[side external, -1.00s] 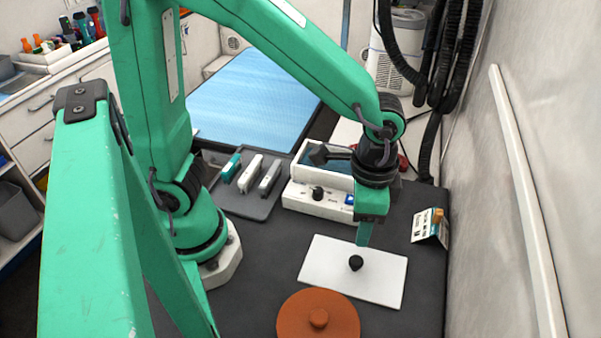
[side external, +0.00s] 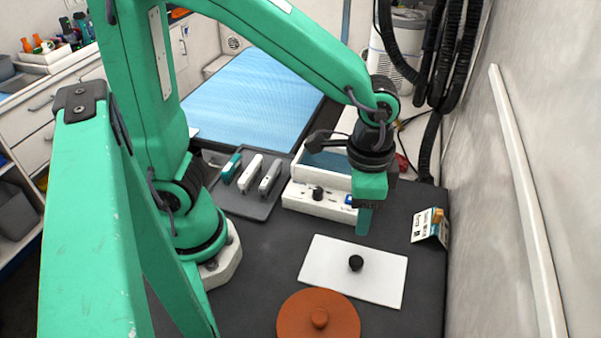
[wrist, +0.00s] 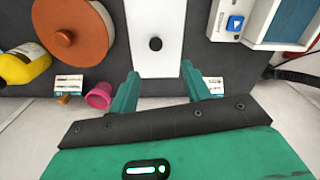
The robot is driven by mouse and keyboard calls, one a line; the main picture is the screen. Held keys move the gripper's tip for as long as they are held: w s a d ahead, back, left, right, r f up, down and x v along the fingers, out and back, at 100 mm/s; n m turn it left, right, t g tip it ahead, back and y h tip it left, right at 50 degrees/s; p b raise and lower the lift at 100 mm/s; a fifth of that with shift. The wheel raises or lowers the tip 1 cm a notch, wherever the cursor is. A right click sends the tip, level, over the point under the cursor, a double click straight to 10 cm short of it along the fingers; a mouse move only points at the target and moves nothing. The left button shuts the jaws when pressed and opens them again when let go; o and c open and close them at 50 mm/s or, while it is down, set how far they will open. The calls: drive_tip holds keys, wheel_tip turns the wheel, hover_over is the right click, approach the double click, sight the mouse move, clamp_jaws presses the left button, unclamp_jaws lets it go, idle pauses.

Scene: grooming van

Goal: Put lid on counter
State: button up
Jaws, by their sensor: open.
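The white rectangular lid (side external: 335,270) with a black knob (side external: 356,262) lies on the dark counter (side external: 255,270). The lid also shows in the wrist view (wrist: 155,15), with its knob (wrist: 155,43) beyond the fingers. My gripper (side external: 363,222) is above the lid, toward its far edge, apart from the knob. In the wrist view my gripper (wrist: 160,85) has its two green fingers spread, with nothing between them. A white box with an open top and bluish inside (side external: 318,200) stands behind the lid.
A round orange lid-like disc (side external: 300,318) with a knob is at the front. A grey tray with clippers (side external: 235,205) is at the left. A small card stand (side external: 428,226) is at the right, near the wall. A pink cup (wrist: 99,96) shows in the wrist view.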

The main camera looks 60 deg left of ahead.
drive_tip(key=s+a+r+n+t, duration=0.2)
drive_tip(key=a+r+n, duration=0.1)
drive_tip(key=a+r, duration=0.2)
drive_tip(key=s+a+r+n+t, duration=0.2)
drive_tip(key=a+r+n+t, duration=0.1)
drive_tip(key=a, duration=0.7)
drive_tip(key=shift+s+a+r, duration=0.25)
drive_tip(key=shift+s+r, duration=0.15)
drive_tip(key=shift+r, duration=0.45)
